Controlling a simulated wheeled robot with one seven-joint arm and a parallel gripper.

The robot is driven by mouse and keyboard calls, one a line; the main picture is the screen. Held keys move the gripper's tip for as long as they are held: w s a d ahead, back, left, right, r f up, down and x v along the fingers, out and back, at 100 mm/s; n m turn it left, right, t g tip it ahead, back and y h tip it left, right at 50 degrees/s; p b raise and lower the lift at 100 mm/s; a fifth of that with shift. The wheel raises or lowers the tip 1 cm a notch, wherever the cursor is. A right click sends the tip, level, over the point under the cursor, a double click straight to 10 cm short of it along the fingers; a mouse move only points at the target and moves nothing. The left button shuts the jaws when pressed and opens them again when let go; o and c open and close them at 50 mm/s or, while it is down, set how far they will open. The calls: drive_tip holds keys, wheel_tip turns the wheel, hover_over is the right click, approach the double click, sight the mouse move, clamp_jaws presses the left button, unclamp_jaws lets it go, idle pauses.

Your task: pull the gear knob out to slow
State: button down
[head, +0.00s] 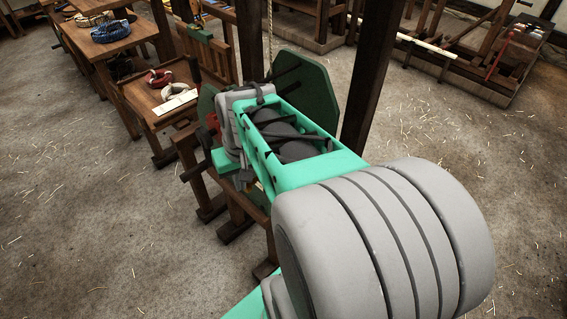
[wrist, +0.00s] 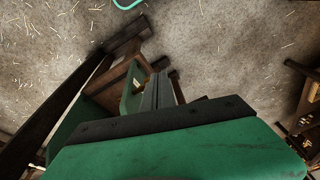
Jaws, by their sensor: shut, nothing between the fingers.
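The machine has dark green many-sided panels (head: 312,88) on a wooden stand and is partly hidden behind my arm in the head view. No gear knob can be clearly made out in either view. My gripper (head: 244,181) is small and partly hidden below my wrist, close to the machine's front, shut and empty.
A dark post (head: 368,80) stands close to the right of my arm. A wooden bench (head: 165,108) with rope coils is behind on the left. A low rack (head: 470,65) stands at the back right. The straw-strewn floor (head: 90,220) at the left is clear.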

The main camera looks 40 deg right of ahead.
drive_tip(key=w+d+f+n+t+y+b, duration=0.1)
drive_tip(key=d+f+y, duration=0.1)
drive_tip(key=d, duration=1.2)
drive_tip(key=d+f+n+t+y+b, duration=0.1)
drive_tip(key=d+f, duration=0.3)
drive_tip(key=d, duration=1.1)
drive_tip(key=shift+w+d+f+n+t+y+b, duration=0.2)
drive_tip(key=shift+w+n+t+y+b, duration=0.15)
drive_tip(key=shift+t+y, duration=0.5)
drive_tip(key=w+a+f, duration=0.5)
drive_tip(key=a+f, duration=0.2)
drive_tip(key=a, duration=0.1)
drive_tip(key=shift+w+f+b, duration=0.2)
drive_tip(key=shift+f+b, duration=0.15)
drive_tip(key=shift+f, duration=0.05)
